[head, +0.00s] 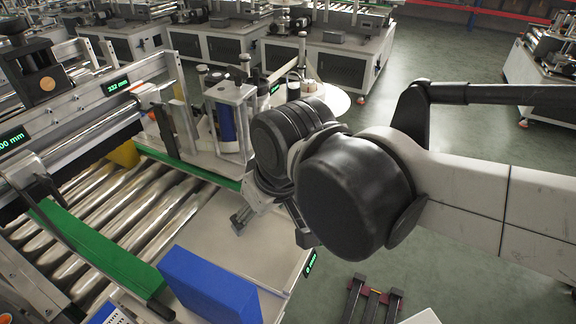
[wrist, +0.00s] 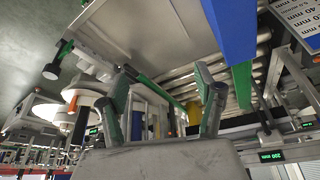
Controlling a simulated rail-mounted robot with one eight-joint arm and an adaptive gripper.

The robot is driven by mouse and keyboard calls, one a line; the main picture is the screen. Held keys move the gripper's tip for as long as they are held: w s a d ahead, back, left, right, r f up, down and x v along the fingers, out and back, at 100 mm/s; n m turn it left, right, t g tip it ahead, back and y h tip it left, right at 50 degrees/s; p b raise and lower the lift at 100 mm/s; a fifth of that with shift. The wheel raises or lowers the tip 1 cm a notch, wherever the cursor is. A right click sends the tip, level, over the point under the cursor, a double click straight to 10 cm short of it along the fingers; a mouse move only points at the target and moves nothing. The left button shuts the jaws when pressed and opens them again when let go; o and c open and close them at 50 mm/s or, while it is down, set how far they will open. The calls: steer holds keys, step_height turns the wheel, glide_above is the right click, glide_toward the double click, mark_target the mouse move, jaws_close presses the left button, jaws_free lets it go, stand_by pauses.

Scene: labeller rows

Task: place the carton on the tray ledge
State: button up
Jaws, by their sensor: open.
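A blue box-shaped block (head: 208,288), which looks like the carton, stands at the near edge of the flat grey tray ledge (head: 195,235). In the wrist view the blue block (wrist: 230,30) is at the top right and the ledge (wrist: 150,35) at the top middle. A small yellow block (head: 124,153) sits at the far end of the rollers; I cannot tell whether it is a carton. My gripper (head: 270,226) is open above the right part of the ledge, apart from the blue block. In the wrist view its fingers (wrist: 165,85) are spread with nothing between them.
Metal rollers (head: 95,225) and a long green bar (head: 95,255) lie left of the ledge. A labeller head with posts (head: 232,115) and a round white disc (head: 325,100) stand behind my gripper. A dark pallet-truck-like frame (head: 372,300) is on the floor at right.

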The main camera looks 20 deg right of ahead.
steer(key=d+r+m+t+h, duration=0.1)
steer(key=d+m+t, duration=0.2)
steer(key=d, duration=0.7)
steer(key=shift+s+r+m, duration=0.15)
steer(key=shift+m, duration=0.35)
steer(key=shift+d, duration=0.1)
step_height(320, 180, down, 6)
steer(key=b, duration=0.6)
steer(key=shift+f, duration=0.2)
stand_by(0.6)
